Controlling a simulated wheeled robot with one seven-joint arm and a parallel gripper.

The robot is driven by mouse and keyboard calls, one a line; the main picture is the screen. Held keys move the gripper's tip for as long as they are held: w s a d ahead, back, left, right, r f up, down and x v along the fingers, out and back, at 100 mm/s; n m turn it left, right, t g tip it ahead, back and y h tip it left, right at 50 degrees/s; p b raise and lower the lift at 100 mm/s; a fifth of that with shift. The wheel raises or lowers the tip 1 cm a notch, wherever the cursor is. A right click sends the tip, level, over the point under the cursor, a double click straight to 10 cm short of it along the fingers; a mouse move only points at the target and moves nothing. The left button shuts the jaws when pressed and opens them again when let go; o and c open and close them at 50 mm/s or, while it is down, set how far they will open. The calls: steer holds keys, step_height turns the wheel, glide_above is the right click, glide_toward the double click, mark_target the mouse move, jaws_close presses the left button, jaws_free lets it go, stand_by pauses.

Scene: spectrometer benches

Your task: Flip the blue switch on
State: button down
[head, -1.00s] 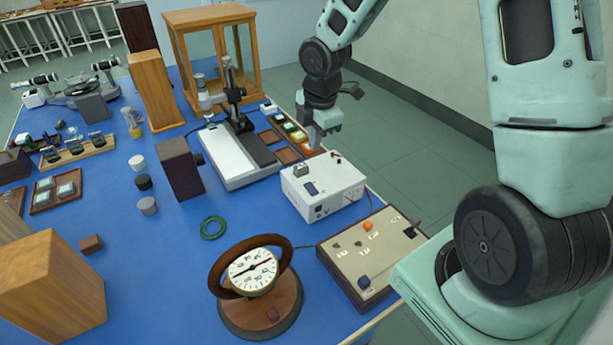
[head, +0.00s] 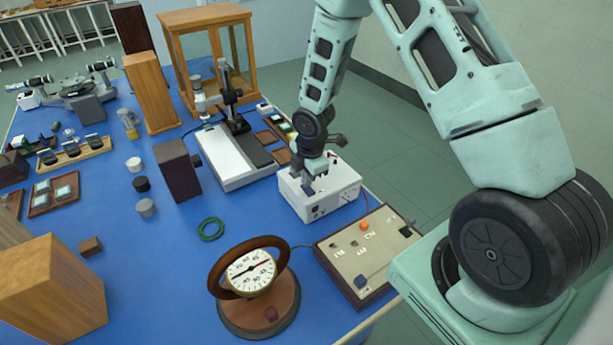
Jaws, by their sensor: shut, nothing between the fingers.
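A beige control panel (head: 340,262) with a dark wooden rim lies at the right edge of the blue table. A dark blue piece (head: 360,282) sits at its near corner, an orange piece (head: 364,226) farther back, with small dark switches between and a black lever (head: 406,230) at the far right corner. A white box (head: 343,186) stands behind the panel. My gripper (head: 310,184) is shut and empty, pointing down at the box's top. It hides the small dark blue part seen there earlier; I cannot tell whether it touches.
A round dial instrument (head: 262,308) stands left of the panel, with a green ring (head: 211,229) behind it. A microscope-like stand (head: 222,155) and a glass-sided wooden case (head: 205,50) are farther back.

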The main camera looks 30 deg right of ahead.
steer(key=shift+f, duration=0.25)
steer(key=shift+w+p, duration=0.1)
steer(key=shift+p, duration=0.5)
steer(key=shift+f, duration=0.2)
steer(key=shift+b, duration=0.3)
steer(key=shift+s+r, duration=0.15)
steer(key=shift+s, duration=0.65)
